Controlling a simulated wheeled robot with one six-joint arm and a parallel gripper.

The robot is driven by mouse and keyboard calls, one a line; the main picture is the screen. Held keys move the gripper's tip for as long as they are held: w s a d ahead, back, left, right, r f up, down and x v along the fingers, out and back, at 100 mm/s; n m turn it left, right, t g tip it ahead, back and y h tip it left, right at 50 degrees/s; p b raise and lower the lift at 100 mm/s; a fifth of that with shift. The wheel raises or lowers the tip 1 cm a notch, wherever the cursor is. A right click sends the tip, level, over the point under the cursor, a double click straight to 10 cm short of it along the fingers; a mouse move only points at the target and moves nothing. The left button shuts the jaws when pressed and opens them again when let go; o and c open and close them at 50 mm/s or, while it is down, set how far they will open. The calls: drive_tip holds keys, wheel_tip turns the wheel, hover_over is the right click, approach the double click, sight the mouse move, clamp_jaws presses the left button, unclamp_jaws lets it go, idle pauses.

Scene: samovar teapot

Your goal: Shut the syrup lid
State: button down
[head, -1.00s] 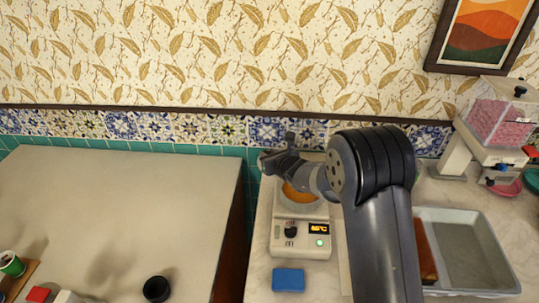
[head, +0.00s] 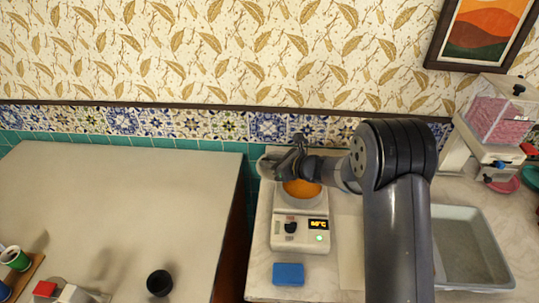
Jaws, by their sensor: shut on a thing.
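The syrup pot (head: 299,202) is a pale round vessel with orange syrup (head: 301,188) showing in its open top. It sits on a white heater (head: 300,236) with a lit display and a green light. A grey rounded piece that looks like the syrup lid (head: 266,166) is raised at the pot's back left. My gripper (head: 292,153) is over the back of the pot, at this piece, and is shut on it as far as I can tell. The fingertips are small and partly hidden, so the exact grip is unclear.
A blue block (head: 288,274) lies in front of the heater. A grey tray (head: 500,268) is right of my arm. A dispenser of pink pieces (head: 497,118) stands at the far right. The left table holds a black cup (head: 159,283) and a green cup (head: 15,258); its middle is clear.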

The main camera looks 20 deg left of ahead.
drive_tip(key=shift+s+d+n+g+y, duration=0.3)
drive_tip(key=shift+s+d+n+g, duration=0.35)
drive_tip(key=shift+n+g, duration=0.3)
drive_tip(key=d+n+g, duration=0.1)
drive_tip(key=s+n+g, duration=0.1)
drive_tip(key=g, duration=0.1)
drive_tip(key=s+d+n+g+b, duration=0.1)
drive_tip(key=shift+d+f+n, duration=0.1)
drive_tip(key=shift+d+n, duration=0.15)
drive_tip(key=shift+d, duration=0.05)
drive_tip(key=d+n+g, duration=0.1)
drive_tip(key=s+d+n+g, duration=0.1)
drive_tip(key=g, duration=0.1)
drive_tip(key=shift+s+d+n+g+h+b, duration=0.15)
drive_tip(key=shift+d+n+g+h, duration=0.25)
drive_tip(key=shift+n+g, duration=0.2)
drive_tip(key=shift+s+d+n+g+h+b, duration=0.15)
drive_tip(key=shift+d+n+g+h, duration=0.15)
drive_tip(key=shift+d+n+g, duration=0.25)
drive_tip(key=shift+a, duration=0.1)
drive_tip(key=c, duration=1.2)
unclamp_jaws()
drive_tip(key=shift+o, duration=0.2)
wheel_tip(320, 180, up, 10)
drive_tip(key=b, duration=0.1)
drive_tip(key=shift+b, duration=0.4)
